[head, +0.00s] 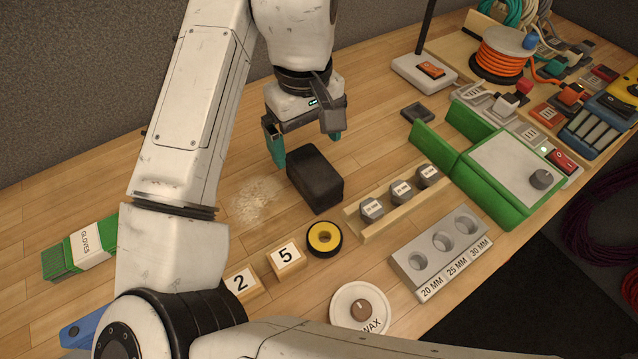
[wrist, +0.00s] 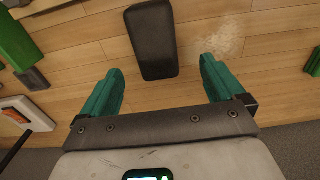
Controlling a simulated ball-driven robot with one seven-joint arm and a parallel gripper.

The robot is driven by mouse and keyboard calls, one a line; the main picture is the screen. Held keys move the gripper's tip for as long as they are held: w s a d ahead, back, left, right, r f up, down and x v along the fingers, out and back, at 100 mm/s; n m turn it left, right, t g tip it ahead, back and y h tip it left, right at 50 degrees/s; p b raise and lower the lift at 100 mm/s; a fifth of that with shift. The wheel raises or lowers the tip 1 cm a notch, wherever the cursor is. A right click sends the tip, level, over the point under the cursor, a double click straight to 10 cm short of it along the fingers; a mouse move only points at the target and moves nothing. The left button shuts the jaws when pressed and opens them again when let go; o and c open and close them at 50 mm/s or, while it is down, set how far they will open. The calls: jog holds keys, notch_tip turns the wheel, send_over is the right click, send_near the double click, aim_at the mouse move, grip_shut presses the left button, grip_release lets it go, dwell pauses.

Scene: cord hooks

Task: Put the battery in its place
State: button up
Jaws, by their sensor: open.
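A black block with rounded edges (head: 316,180), which may be the battery, lies on the wooden bench. I see no label on it. My gripper (head: 307,150) is open and empty at the far end of this block. In the wrist view, the block (wrist: 152,40) lies beyond my gripper (wrist: 162,72), roughly in line with the gap between the green fingers. No finger appears to touch it. A small dark shallow tray (head: 417,112) sits to the right; I cannot tell whether it is the battery's place.
A wooden rack (head: 372,229) with several grey weights stands just right of the block. Nearby are a yellow-black tape roll (head: 324,239), a grey holed block (head: 412,268), and a green frame (head: 450,163). A stand base (head: 424,72) is behind. Bench left of the block is mostly clear.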

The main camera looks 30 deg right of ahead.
aim_at(313, 166)
jog(key=shift+s+d+f+b, duration=0.1)
jog(key=shift+s+f, duration=0.05)
jog(key=shift+f, duration=1.3)
jog(key=shift+s+d+f+b, duration=0.1)
jog(key=shift+s+f, duration=0.05)
jog(key=shift+f, duration=1.3)
jog(key=shift+s+d+f+b, duration=0.1)
jog(key=shift+s+f, duration=0.05)
jog(key=shift+f, duration=1.3)
jog(key=shift+r, duration=0.1)
jog(key=c, duration=1.6)
jog(key=shift+r, duration=0.1)
